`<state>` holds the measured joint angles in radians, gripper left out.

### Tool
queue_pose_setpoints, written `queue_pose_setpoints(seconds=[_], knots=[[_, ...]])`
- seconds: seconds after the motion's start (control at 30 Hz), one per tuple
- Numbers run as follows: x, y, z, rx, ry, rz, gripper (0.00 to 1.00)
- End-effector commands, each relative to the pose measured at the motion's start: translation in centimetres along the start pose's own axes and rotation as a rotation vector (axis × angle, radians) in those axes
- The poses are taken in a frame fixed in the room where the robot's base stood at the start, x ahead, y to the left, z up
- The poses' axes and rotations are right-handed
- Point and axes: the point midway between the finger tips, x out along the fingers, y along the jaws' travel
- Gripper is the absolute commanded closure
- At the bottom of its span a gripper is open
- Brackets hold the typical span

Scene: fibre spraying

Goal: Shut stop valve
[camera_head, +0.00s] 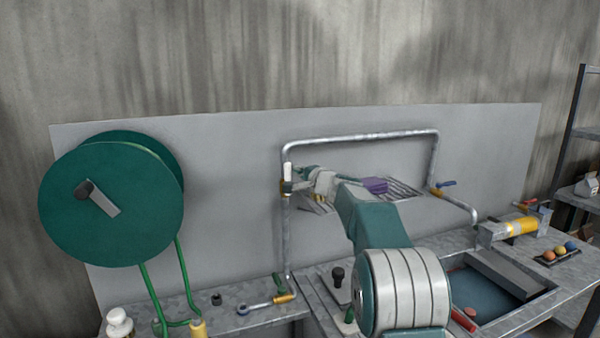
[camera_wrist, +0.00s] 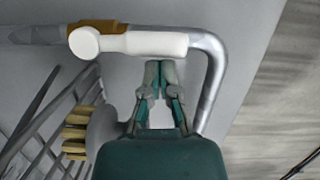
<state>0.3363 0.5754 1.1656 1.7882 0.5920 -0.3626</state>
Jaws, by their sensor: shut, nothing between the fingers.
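A stop valve with a brass body (camera_head: 286,187) and a white lever handle (camera_head: 288,171) sits on the left upright of the grey pipe. In the wrist view the white handle (camera_wrist: 150,44) lies along the pipe, beside the brass body (camera_wrist: 95,29). My gripper (camera_head: 303,172) is just right of the handle in the head view. In the wrist view my gripper (camera_wrist: 160,68) is shut and empty, its fingertips at the handle's near side. I cannot tell whether they touch it. A second valve with a blue handle (camera_head: 445,184) is on the pipe's right side.
A wire rack (camera_head: 404,190) with a purple item (camera_head: 375,185) is behind my arm. A green hose reel (camera_head: 110,200) stands left; a sink (camera_head: 490,295) is lower right.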

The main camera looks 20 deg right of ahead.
Motion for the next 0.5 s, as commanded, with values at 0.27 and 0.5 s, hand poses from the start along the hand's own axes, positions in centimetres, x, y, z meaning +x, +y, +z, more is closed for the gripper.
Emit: queue_pose_setpoints(seconds=[0.27, 0.5], knots=[[0.09, -0.19, 0.38, -0.052, -0.001, 0.012, 1.00], [0.25, -0.45, 1.01, -0.144, -0.001, 0.035, 1.00]])
